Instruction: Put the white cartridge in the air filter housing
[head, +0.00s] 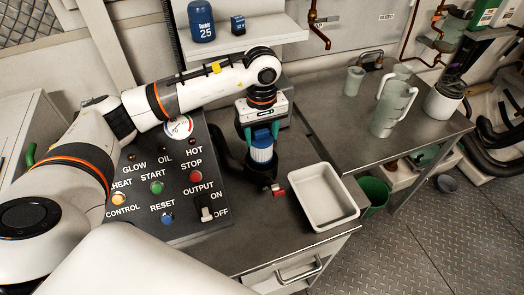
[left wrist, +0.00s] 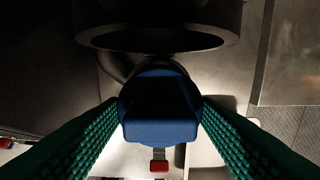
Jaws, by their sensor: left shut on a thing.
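My left gripper (head: 262,133) points down and is shut on the white cartridge (head: 261,154) by its blue top. The cartridge is upright, its white ribbed side showing below the fingers. In the left wrist view the blue top (left wrist: 160,110) sits between the two green fingers. The dark air filter housing (head: 262,173) shows directly below the cartridge in the head view, with a red latch (head: 276,189) at its front. The cartridge hides most of the housing's mouth, so I cannot tell whether its lower end is inside. My right gripper is not in view.
A control panel (head: 185,225) with buttons stands left of the housing. A white tray (head: 320,219) is close on the right. Jugs (head: 392,107) stand farther back on the metal counter (head: 345,125). A shelf (head: 270,32) holding a blue canister (head: 201,20) is behind the arm.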

